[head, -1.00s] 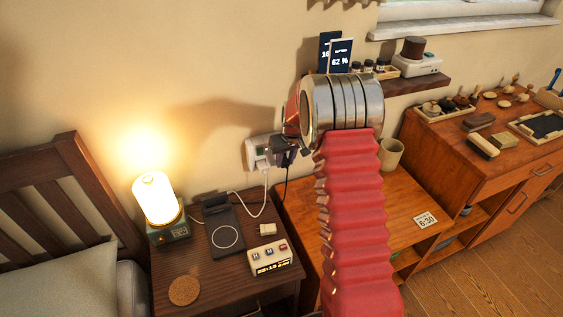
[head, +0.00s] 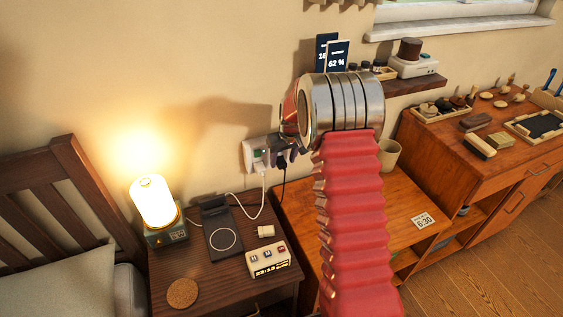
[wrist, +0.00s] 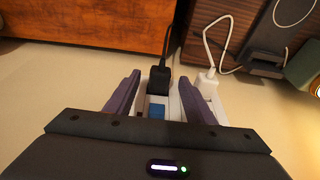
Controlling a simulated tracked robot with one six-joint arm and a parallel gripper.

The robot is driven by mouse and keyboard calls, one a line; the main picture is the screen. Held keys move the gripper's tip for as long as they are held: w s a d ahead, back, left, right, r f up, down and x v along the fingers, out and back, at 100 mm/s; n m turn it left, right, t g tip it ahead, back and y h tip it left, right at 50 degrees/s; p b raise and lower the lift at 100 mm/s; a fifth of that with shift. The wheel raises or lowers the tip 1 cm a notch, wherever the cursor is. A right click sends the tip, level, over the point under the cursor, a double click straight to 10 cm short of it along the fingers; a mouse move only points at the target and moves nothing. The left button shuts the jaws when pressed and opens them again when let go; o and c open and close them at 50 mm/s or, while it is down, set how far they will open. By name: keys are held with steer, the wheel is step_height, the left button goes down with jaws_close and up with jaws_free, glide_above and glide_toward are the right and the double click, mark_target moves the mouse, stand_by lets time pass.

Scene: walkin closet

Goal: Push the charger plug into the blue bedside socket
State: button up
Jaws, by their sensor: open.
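The black charger plug (wrist: 158,80), with a black cable, sits at the white socket strip on the wall. In the wrist view a blue socket (wrist: 156,110) shows just beside the plug, nearer my gripper's body. How far the plug is seated I cannot tell. My gripper (wrist: 160,84) is open, with one purple finger on each side of the plug and blue socket. In the head view my gripper (head: 281,150) is at the wall strip (head: 251,154) and covers part of it; the black plug (head: 281,162) shows below the fingers.
A white plug (wrist: 207,82) with a white cable is in the strip close to one finger. An orange wooden desk (head: 385,215) stands to the right.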

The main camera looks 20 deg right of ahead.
steer(key=v, duration=1.2)
steer(key=shift+s, duration=0.1)
steer(key=s+a+f+m+g, duration=0.1)
steer(key=s+a+f, duration=0.1)
steer(key=s, duration=0.6)
steer(key=s+a+r+t, duration=0.1)
steer(key=s+a+r, duration=0.3)
steer(key=s, duration=0.5)
steer(key=s+a+r+t, duration=0.1)
steer(key=s+a+r, duration=0.4)
steer(key=s, duration=0.5)
steer(key=s+a+r+n+t, duration=0.1)
steer(key=s+a+r, duration=0.3)
steer(key=s, duration=0.5)
steer(key=shift+s+a+r, duration=0.15)
steer(key=shift+s+r, duration=0.1)
steer(key=shift+r, duration=0.8)
